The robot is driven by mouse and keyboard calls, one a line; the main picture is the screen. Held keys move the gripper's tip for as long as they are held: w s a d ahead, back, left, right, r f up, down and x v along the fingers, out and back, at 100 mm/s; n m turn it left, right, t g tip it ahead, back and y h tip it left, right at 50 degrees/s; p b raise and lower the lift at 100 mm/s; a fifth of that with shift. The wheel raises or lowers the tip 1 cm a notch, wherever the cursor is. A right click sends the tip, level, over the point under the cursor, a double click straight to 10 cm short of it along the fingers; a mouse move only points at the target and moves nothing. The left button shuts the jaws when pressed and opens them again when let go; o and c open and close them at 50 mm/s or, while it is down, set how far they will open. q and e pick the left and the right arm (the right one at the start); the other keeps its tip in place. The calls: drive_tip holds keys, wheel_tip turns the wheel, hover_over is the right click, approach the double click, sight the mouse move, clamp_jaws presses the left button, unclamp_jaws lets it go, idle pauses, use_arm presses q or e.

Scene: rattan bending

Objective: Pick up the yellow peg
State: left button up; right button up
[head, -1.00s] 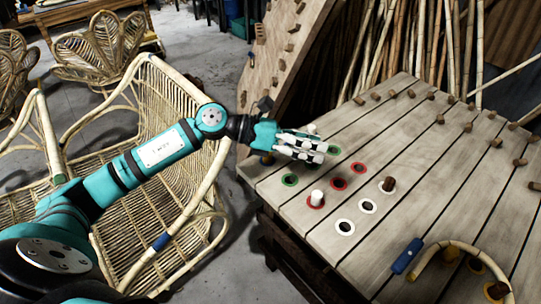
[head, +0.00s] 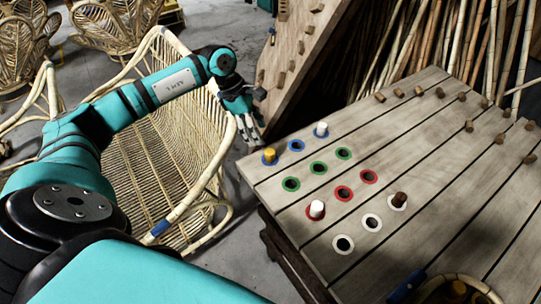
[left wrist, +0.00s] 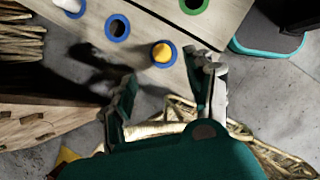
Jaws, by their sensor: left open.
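The yellow peg (head: 269,155) stands upright in a blue-ringed hole near the left corner of the plank table (head: 420,205). It also shows in the left wrist view, its yellow top (left wrist: 162,52) seen from above inside its blue ring. My left gripper (head: 249,128) is open and empty, just off the table's left edge, behind and slightly left of the peg and apart from it. In the left wrist view, the fingers of my left gripper (left wrist: 170,88) are spread, with the peg beyond their tips. My right gripper is not in view.
White pegs stand in a blue-ringed hole (head: 321,129) and a red-ringed hole (head: 316,209); a brown peg (head: 398,200) stands at a white-ringed hole. A rattan chair (head: 165,130) is beside the table. A slanted pegboard (head: 300,60) rises behind my left gripper.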

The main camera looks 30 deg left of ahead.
sight(269, 151)
use_arm(q)
drive_tip(key=x, duration=0.3)
drive_tip(key=shift+d+f+p, duration=0.15)
drive_tip(key=shift+f+p, duration=0.05)
drive_tip(key=shift+p, duration=0.1)
drive_tip(key=p+x, duration=0.1)
drive_tip(key=x, duration=0.3)
drive_tip(key=shift+s+d+f, duration=0.1)
drive_tip(key=shift+d+f, duration=0.05)
drive_tip(key=shift+f, duration=0.3)
drive_tip(key=c, duration=1.1)
drive_tip(key=shift+o, duration=0.2)
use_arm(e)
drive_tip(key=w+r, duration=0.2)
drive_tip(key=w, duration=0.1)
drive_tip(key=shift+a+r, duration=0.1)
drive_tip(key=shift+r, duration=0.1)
use_arm(q)
drive_tip(key=shift+r, duration=0.15)
